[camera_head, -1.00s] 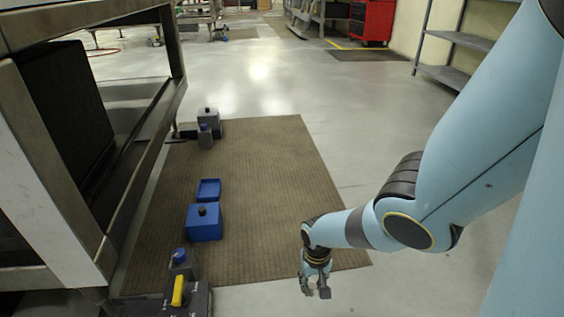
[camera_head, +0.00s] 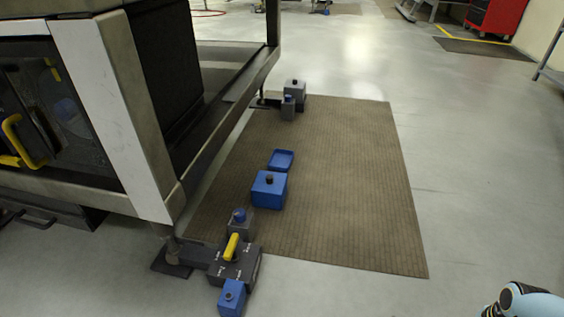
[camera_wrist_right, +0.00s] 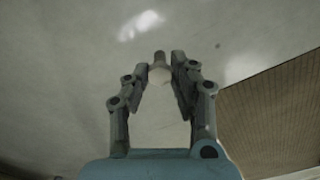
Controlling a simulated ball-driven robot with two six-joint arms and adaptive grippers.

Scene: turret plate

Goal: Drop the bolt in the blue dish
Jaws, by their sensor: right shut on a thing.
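The blue dish (camera_head: 281,160), a shallow open tray, lies on the brown mat behind a blue box. In the right wrist view, the fingers of my right gripper (camera_wrist_right: 160,68) come together on a small grey thing, which looks like the bolt (camera_wrist_right: 159,57). Its tip shows between the fingertips; the rest is hard to make out. That gripper hangs over grey floor, with the mat off to one side, away from the dish. Only a piece of my right arm shows in the head view. My left gripper is in neither view.
The blue box (camera_head: 268,190) with a black knob stands right in front of the dish. A turret plate with a yellow handle (camera_head: 232,246) and another blue box (camera_head: 232,297) are nearer. A metal frame (camera_head: 150,160) stands left. The mat's right side (camera_head: 350,190) is clear.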

